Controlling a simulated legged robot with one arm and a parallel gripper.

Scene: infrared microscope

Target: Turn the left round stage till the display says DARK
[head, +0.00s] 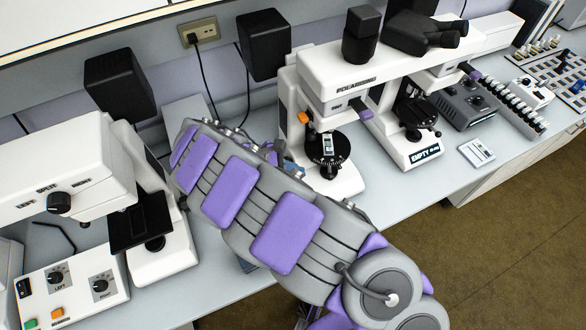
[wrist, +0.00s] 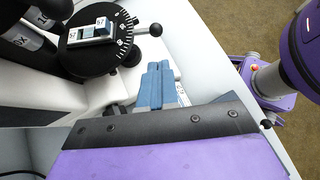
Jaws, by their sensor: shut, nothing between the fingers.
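The left round stage (head: 328,152) is a black disc at the left station of the white polarising microscope (head: 330,62), with a small slide on top. In the wrist view the stage (wrist: 122,48) shows white rim marks and a lever with a round black knob (wrist: 155,30). My gripper (wrist: 158,72) has its blue fingers together, empty, below the knob and apart from it and the stage. In the head view my arm mostly hides the gripper. The display (head: 427,153), below the right round stage (head: 418,112), reads EMPTY with smaller unreadable text.
A second white microscope (head: 75,165) and a box with knobs (head: 75,285) stand at the left. A grey control box (head: 465,103) and several small items are at the right. The bench front (head: 395,195) is clear right of my arm.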

